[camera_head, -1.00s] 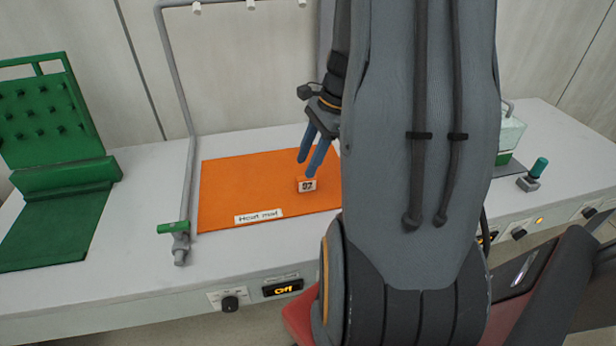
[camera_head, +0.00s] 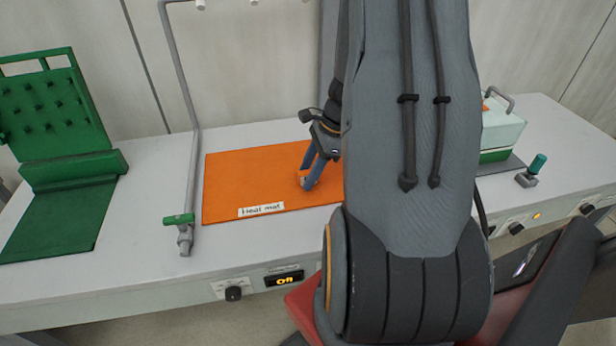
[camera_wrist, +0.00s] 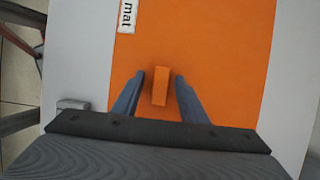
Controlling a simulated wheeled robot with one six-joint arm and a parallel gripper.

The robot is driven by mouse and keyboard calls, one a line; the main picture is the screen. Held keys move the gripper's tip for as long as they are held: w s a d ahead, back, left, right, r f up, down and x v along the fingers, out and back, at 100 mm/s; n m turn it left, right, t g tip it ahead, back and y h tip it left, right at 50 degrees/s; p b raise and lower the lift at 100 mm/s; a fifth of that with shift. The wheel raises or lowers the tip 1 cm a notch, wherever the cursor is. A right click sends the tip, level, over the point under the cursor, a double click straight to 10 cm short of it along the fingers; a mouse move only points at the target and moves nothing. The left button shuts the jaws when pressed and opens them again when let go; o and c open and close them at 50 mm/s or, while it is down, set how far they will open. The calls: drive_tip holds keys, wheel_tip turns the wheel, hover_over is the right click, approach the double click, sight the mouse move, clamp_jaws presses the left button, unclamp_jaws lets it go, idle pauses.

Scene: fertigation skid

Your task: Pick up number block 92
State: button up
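A small orange number block (camera_wrist: 160,86) stands on the orange heat mat (camera_head: 250,180). In the wrist view it lies between the two blue fingers of my gripper (camera_wrist: 159,76), with a gap on each side. My gripper is open, with its fingers down around the block. In the head view my gripper (camera_head: 311,184) is low over the mat, and its fingers hide most of the block (camera_head: 303,181). The number cannot be read now.
A pipe frame with a green-handled valve (camera_head: 180,220) stands left of the mat. A green pegged rack (camera_head: 60,120) is at the far left. A pale box (camera_head: 500,130) and a teal-topped knob (camera_head: 537,165) are at the right. A panel display (camera_head: 285,281) reads "On".

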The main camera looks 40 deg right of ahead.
clamp_jaws()
drive_tip(key=shift+r, duration=0.15)
